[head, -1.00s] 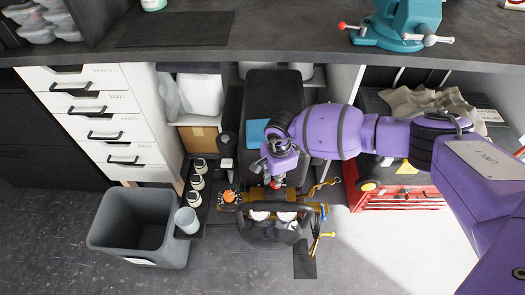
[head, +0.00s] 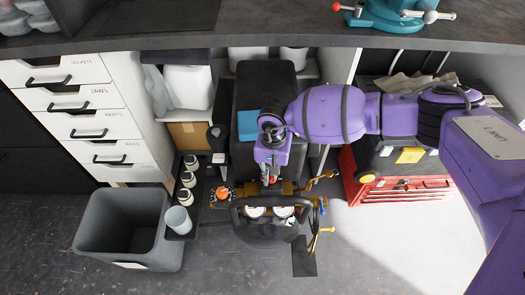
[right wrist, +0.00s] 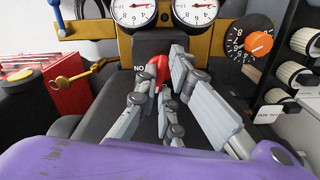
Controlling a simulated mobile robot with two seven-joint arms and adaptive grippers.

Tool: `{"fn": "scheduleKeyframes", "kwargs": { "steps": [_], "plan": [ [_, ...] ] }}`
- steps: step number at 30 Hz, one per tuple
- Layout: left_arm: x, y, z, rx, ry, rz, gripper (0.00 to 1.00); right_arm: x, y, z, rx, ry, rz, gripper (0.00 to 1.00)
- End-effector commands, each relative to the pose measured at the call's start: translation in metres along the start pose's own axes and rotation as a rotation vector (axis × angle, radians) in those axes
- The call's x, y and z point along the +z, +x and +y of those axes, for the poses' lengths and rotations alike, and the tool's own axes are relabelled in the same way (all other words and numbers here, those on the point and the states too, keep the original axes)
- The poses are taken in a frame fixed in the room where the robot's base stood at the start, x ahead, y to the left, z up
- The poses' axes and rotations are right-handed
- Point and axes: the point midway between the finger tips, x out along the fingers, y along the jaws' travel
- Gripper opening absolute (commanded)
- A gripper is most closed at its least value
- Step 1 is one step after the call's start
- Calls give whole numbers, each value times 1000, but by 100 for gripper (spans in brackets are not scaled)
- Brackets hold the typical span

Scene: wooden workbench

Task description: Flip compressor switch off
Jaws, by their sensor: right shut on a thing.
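The compressor is a black machine (head: 264,75) under the bench, with a brass-coloured panel, two round gauges and a black handle. Its red switch (right wrist: 158,66) stands on a dark block below the gauges in the right wrist view, with a partly covered "NO" label beside it. My right gripper (right wrist: 161,86) is shut on the switch, its fingers around the lever from both sides and hiding the lower part. In the head view the right gripper (head: 269,181) points down just behind the gauges. My left gripper is not in view.
An orange knob on a dial (right wrist: 259,43) and several white-capped knobs (right wrist: 293,75) sit right of the switch. A brass key-shaped valve handle (right wrist: 75,78) is at left. A grey bin (head: 122,225) stands left of the compressor, a red tool chest (head: 362,188) right. The bench edge overhangs behind.

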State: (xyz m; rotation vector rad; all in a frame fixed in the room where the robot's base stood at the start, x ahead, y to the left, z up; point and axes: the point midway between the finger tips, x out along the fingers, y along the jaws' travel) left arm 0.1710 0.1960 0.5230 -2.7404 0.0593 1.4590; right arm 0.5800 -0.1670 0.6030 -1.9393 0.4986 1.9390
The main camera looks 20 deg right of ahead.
Motion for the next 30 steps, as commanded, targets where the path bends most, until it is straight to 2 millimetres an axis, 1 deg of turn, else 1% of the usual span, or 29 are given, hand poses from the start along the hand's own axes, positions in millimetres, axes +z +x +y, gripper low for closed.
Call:
{"fn": "scheduleKeyframes", "kwargs": {
  "steps": [1,6,12,19,30],
  "plan": [
    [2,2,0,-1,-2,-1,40,1,2,1,3,-34,-2,0],
    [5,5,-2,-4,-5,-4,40,1,2,0,2,-134,-2,0],
    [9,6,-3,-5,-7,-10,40,1,1,1,2,-206,-2,0],
    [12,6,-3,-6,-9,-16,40,1,1,1,2,-238,-1,0],
    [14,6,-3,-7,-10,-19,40,1,1,1,2,-241,-1,0]
  ]
}}
